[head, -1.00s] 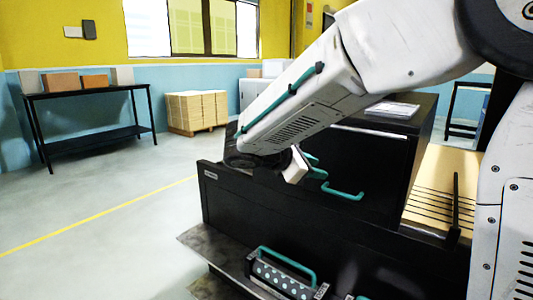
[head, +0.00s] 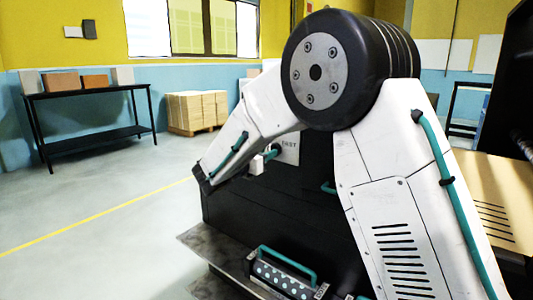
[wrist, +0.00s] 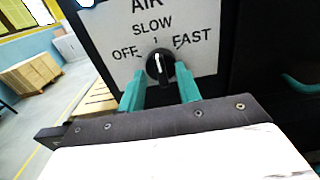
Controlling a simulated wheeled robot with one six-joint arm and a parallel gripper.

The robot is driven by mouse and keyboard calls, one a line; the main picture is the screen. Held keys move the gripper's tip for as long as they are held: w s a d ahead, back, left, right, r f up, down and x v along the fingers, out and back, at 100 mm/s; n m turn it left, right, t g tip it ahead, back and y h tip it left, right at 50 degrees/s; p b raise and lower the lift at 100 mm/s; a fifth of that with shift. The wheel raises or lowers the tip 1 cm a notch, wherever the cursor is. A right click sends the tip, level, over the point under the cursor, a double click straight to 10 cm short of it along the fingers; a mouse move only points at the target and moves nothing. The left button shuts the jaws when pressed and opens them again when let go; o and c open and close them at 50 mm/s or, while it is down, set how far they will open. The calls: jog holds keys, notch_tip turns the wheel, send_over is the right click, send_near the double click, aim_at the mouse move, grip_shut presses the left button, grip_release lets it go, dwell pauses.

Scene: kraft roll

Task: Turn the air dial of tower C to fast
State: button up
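The air dial (wrist: 159,66) is a black round knob with a white pointer mark, on a white plate (wrist: 207,55) lettered AIR, OFF, SLOW and FAST. Its mark points up, roughly toward SLOW, with FAST to the right. My gripper (wrist: 160,80) faces the plate with its two teal fingers apart, one on each side of the dial's lower part. I cannot tell whether either finger touches it. In the head view, part of the plate (head: 289,149) shows with the letters of FAST; the dial is hidden behind my arm.
The plate is on a dark cabinet (head: 262,215). A teal handle (wrist: 302,84) sticks out to the right of the plate. A ledge (head: 207,243) with a teal-handled item (head: 284,274) lies low in front. Open floor (head: 90,220) is at left.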

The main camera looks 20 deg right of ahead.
jog(key=shift+w+d, duration=0.35)
jog(key=shift+d, duration=0.1)
grip_shut()
jog(key=m, duration=1.1)
jog(key=shift+s+d+f+m, duration=0.1)
jog(key=shift+s+f+m, duration=0.1)
jog(key=shift+m, duration=0.2)
dwell(0.3)
